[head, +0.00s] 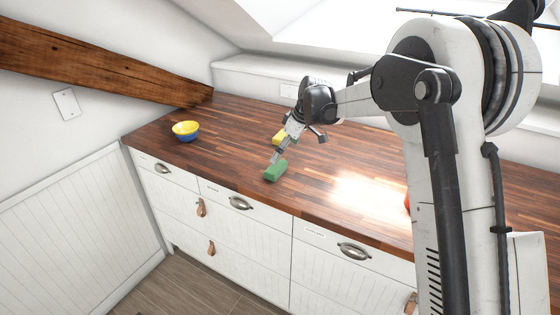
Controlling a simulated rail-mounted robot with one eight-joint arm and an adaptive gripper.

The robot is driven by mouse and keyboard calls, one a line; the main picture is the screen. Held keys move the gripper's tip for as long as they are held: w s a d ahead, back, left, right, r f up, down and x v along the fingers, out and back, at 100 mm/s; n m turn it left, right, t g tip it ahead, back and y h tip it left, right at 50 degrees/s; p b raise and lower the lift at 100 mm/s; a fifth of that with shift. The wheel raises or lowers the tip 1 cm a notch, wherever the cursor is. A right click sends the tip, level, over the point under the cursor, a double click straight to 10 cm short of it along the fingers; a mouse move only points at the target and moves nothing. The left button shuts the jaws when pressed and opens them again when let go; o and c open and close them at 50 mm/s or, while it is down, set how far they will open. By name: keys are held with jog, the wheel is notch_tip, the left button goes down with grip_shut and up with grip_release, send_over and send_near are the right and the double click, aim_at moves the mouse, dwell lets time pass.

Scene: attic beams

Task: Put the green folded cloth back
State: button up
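The green folded cloth (275,172) is a small block-like bundle on the wooden worktop, close to its front edge. The view is too small and oblique to show how far apart the fingers are.
A yellow and blue bowl (186,131) stands at the worktop's left. A red thing (407,201) is mostly hidden behind my arm. The worktop (225,145) is clear between bowl and cloth.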

jog(key=s+d+r+m+t+h, duration=0.1)
jog(key=s+d+r+m, duration=0.1)
jog(key=s+d+r, duration=0.4)
jog(key=s+d+r+m+t, duration=0.15)
jog(key=s+r, duration=0.25)
jog(key=s, duration=0.4)
jog(key=s+d+r+m+h, duration=0.1)
jog(key=s+d+r+m, duration=0.2)
jog(key=s+d+r, duration=0.3)
jog(key=s+d+f+m+t, duration=0.1)
jog(key=s+d+f+m, duration=0.1)
jog(key=s, duration=0.6)
jog(key=s+d+f+m+h, duration=0.1)
jog(key=s+d+f+m, duration=0.1)
jog(key=s, duration=0.6)
jog(key=s+d+f+m+t, duration=0.1)
jog(key=s+d+f+m, duration=0.1)
jog(key=s, duration=0.6)
jog(key=shift+s+d+f+t+h, duration=0.25)
jog(key=shift+d+f+t+h, duration=0.15)
jog(key=shift+d+f, duration=0.25)
